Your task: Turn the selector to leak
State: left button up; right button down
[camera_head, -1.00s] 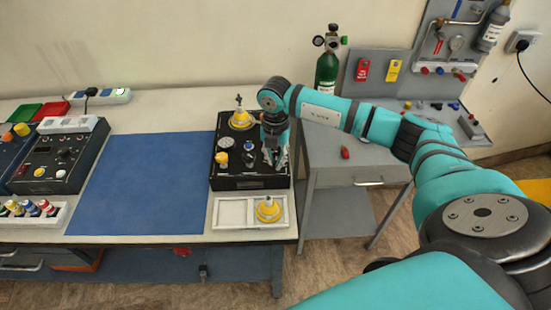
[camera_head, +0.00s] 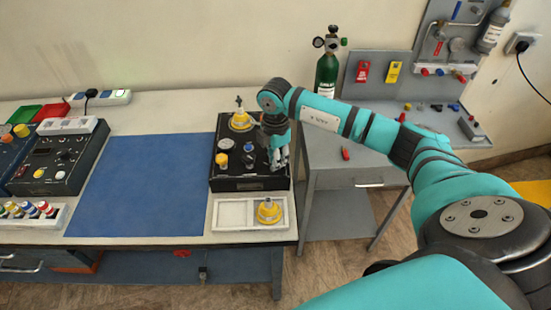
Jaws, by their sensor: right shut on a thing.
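The black trainer box (camera_head: 236,184) stands at the right end of the bench, with a yellow fitting (camera_head: 241,120) at its back, a round gauge (camera_head: 226,143) and a yellow knob (camera_head: 222,160) on its left part. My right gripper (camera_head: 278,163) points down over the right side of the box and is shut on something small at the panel. The gripper hides the thing it holds, and any selector marking is too small to read. My left gripper is not in view.
A white tray (camera_head: 234,226) with a yellow fitting (camera_head: 269,211) lies in front of the box. A blue mat (camera_head: 140,185) leaves free room to the left.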

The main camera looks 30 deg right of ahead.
jog(key=shift+w, duration=0.1)
jog(key=shift+r, duration=0.1)
dwell(0.4)
jog(key=c, duration=1.4)
grip_release()
notch_tip(320, 180, up, 12)
jog(key=shift+f, duration=0.1)
